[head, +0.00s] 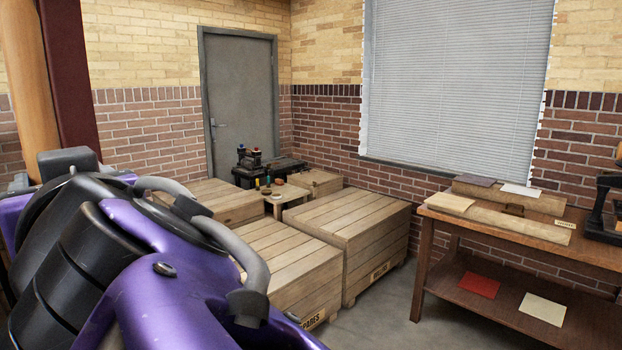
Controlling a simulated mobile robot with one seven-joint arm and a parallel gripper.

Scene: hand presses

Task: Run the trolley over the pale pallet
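I cannot make out a trolley or a pale pallet for certain in the head view. My own purple and black arm fills the lower left, and its gripper is out of the picture. A small low wooden stand (287,196) at the back, among the crates, bears small items too small to tell. Behind it is a low black piece of equipment (290,164) with dark objects with red and blue tops on it. My arm hides whatever lies at the lower left.
Large plank crates (350,222) stand in the middle. A wooden bench (440,222) at the right holds flat sheets, a long board and part of a black press (602,205). Its shelf holds a red sheet (479,285) and a cream sheet (542,309). Bare floor (385,318) lies between.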

